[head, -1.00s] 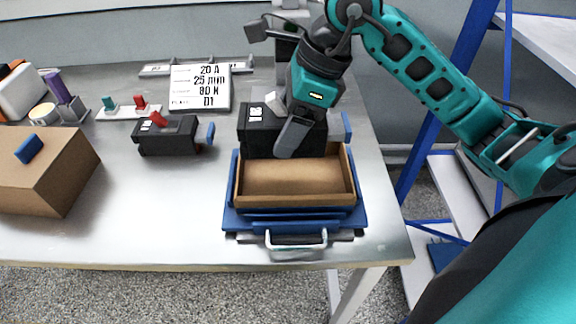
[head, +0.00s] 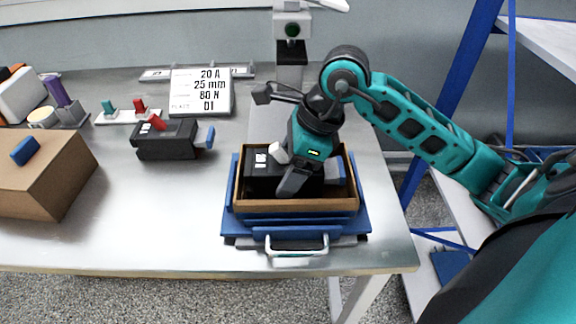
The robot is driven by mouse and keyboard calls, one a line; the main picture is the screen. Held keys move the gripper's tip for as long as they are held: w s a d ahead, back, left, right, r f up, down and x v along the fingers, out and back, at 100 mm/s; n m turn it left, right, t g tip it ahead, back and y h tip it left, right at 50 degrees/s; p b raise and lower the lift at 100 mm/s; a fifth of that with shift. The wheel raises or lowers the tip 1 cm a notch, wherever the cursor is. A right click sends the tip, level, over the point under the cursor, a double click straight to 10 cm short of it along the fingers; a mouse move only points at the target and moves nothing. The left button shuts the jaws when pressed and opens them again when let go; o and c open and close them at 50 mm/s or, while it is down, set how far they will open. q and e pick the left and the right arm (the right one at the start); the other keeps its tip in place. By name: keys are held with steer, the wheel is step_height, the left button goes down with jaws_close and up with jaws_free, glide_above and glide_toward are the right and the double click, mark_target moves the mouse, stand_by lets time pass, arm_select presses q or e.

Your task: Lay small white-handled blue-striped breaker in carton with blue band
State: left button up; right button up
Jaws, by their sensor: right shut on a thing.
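The black breaker (head: 262,180) has a white label, a white handle (head: 277,153) and a blue end at its right. My right gripper (head: 291,180) is shut on it from above. The breaker is level, inside the outline of the open brown carton (head: 296,206) and down between its walls. Whether it touches the carton floor is hidden. The carton sits in a blue tray-like surround (head: 296,226) with a silver handle at the front. Blue stripes on the breaker cannot be made out clearly. My left gripper is not in view.
A second black breaker (head: 165,140) with a red handle lies left of the carton. A closed cardboard box (head: 45,185) stands at the left edge. A printed sign (head: 201,92) and a grey post device (head: 291,60) stand behind.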

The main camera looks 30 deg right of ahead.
steer(key=o, duration=1)
steer(key=shift+f, duration=0.2)
steer(key=o, duration=0.5)
steer(key=shift+r, duration=0.15)
steer(key=shift+r+p, duration=0.2)
steer(key=shift+p, duration=0.1)
steer(key=v, duration=0.6)
steer(key=shift+d+r+p, duration=0.1)
steer(key=shift+r+p, duration=0.15)
steer(key=shift+p, duration=0.05)
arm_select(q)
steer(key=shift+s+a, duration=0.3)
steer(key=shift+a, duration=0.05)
arm_select(e)
steer(key=shift+s+d+r, duration=0.1)
steer(key=shift+s+r, duration=0.05)
steer(key=shift+r, duration=0.2)
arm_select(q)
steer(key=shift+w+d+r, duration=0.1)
